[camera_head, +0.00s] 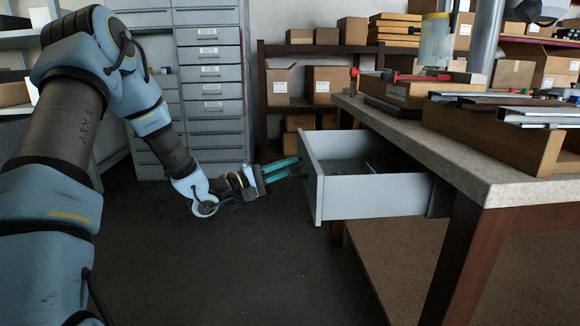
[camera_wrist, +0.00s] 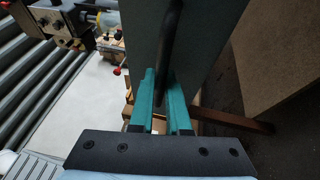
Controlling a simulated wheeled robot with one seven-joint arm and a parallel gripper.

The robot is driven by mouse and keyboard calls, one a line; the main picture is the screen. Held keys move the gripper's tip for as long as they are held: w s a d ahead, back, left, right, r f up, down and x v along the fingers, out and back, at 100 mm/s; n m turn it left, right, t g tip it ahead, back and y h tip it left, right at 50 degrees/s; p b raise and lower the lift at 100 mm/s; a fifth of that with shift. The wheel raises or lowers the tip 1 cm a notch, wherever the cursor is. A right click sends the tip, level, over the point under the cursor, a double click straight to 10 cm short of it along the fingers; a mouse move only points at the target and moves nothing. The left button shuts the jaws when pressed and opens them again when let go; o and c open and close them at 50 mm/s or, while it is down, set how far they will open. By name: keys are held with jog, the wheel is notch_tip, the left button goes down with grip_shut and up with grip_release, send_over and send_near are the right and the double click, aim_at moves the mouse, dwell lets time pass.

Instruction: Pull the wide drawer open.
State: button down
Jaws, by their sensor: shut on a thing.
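The wide drawer (camera_head: 375,197) is grey and hangs under the right-hand workbench in the head view. It stands well out from the bench, and its inside shows from above. In the wrist view its front panel (camera_wrist: 205,50) carries a dark bar handle (camera_wrist: 170,45). My gripper (camera_head: 298,170) reaches the drawer front from the left with its teal fingers. In the wrist view the fingers (camera_wrist: 161,95) are shut on the handle, one on each side of it. The handle is hidden behind the fingers and the panel edge in the head view.
The workbench (camera_head: 440,155) has a pale top with wooden blocks and metal profiles (camera_head: 545,115) on it. A grey drawer cabinet (camera_head: 212,90) and a shelf with cardboard boxes (camera_head: 278,85) stand behind. The dark floor (camera_head: 250,270) left of the drawer is clear.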

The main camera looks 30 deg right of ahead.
jog(key=c, duration=0.9)
grip_release()
jog(key=a, duration=0.3)
jog(key=a+f, duration=0.1)
jog(key=a, duration=0.3)
jog(key=a+f, duration=0.1)
jog(key=a, duration=0.2)
jog(key=shift+s+a+p, duration=0.15)
jog(key=shift+a+p, duration=0.2)
